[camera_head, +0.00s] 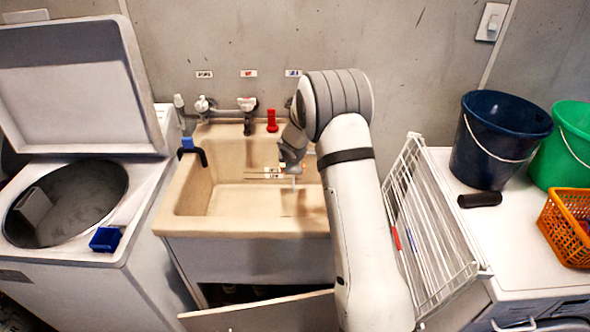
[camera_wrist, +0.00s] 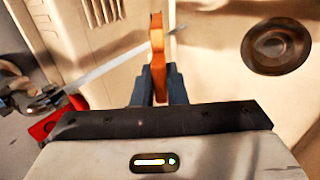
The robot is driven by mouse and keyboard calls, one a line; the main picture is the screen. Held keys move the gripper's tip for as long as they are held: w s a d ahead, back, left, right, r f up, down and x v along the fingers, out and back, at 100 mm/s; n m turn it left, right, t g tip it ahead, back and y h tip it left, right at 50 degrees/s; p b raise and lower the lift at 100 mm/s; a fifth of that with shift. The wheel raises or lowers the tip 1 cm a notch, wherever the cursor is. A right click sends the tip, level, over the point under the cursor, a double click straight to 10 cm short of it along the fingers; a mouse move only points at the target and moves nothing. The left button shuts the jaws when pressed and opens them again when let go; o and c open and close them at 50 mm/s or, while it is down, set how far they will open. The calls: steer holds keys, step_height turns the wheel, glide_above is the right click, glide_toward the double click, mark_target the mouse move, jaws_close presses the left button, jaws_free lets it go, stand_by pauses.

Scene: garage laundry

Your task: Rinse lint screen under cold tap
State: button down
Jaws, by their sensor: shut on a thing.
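My gripper (camera_head: 290,165) is low inside the beige sink (camera_head: 180,200). In the wrist view my gripper (camera_wrist: 159,88) is shut on a thin orange-tan piece, taken as the lint screen (camera_wrist: 157,50), seen edge-on. Its mesh face cannot be made out. A pale streak like a water stream (camera_wrist: 112,63) runs from the metal tap (camera_wrist: 22,98) at left towards the screen. Whether it wets the screen cannot be told.
The drain (camera_wrist: 277,45) is right of the gripper. An open washer (camera_head: 70,200) stands left, with a blue box (camera_head: 105,239) on its edge. A white wire rack (camera_head: 435,240) is close right of my arm. Buckets (camera_head: 490,155) and an orange basket (camera_head: 567,225) stand right. A cabinet door (camera_head: 265,313) hangs open below.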

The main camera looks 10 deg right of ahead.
steer(key=s+a+r+b, duration=0.1)
steer(key=s+r+b, duration=0.1)
steer(key=s+b, duration=0.2)
steer(key=s, duration=0.2)
steer(key=shift+s+a, duration=0.15)
steer(key=shift+s, duration=0.25)
stand_by(1.0)
steer(key=w+d+r+p+v, duration=0.1)
steer(key=p+v, duration=0.5)
steer(key=v, duration=0.4)
steer(key=shift+w+a+r+p, duration=0.25)
steer(key=shift+a+r+p, duration=0.15)
steer(key=shift+s+f, duration=0.1)
stand_by(0.5)
